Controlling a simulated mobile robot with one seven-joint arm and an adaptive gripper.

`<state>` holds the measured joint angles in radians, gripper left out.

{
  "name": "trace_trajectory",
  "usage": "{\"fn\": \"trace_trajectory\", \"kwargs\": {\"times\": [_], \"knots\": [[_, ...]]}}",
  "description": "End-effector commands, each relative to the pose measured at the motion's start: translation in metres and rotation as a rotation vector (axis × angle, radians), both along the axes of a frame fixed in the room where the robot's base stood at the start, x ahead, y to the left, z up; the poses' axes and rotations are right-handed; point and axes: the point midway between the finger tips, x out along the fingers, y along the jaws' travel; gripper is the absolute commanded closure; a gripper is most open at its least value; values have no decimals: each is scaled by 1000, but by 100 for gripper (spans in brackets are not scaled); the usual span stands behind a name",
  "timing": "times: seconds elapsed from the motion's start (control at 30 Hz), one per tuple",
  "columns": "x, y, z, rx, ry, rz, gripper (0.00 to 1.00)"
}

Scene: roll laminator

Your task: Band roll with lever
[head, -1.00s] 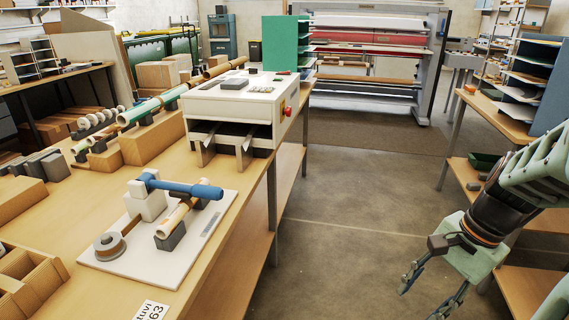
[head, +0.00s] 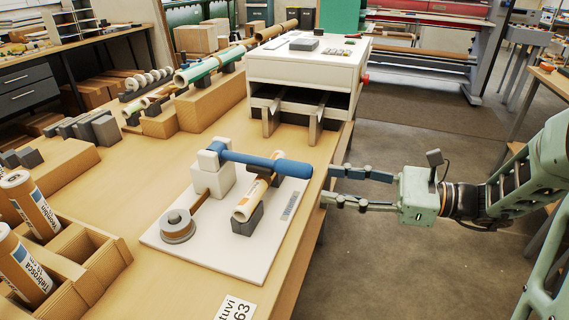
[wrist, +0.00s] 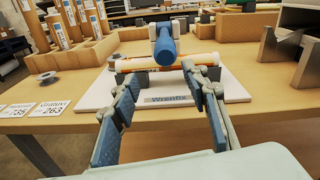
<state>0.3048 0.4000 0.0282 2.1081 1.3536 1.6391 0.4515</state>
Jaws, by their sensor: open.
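The banding device has a white base plate (head: 215,248) on the table, with a white post (head: 212,178) and a blue lever (head: 262,160) that reaches right from the post's top. A cream and orange roll (head: 250,199) lies in a dark cradle (head: 247,218) under the lever. A brown tape reel (head: 177,226) sits at the plate's left. My gripper (head: 334,184) is open and empty, just right of the lever's free end and apart from it. In the wrist view the blue lever end (wrist: 165,50) points at me, ahead of and between the open fingers (wrist: 158,92).
A cardboard box with upright rolls (head: 60,262) is at the front left. A numbered card (head: 232,311) lies at the table's front edge. The floor right of the table is clear.

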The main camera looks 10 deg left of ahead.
Motion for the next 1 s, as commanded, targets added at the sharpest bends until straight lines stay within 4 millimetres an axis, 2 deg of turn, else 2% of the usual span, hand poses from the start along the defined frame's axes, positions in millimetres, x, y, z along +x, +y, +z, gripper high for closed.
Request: {"fn": "trace_trajectory", "kwargs": {"times": [0.27, 0.7, 0.83, 1.0], "knots": [[7, 17, 9, 67, 8, -10, 58], [12, 95, 8, 64, 8, -9, 58], [13, 107, 8, 64, 8, -10, 58], [14, 112, 9, 63, 8, -13, 58]]}}
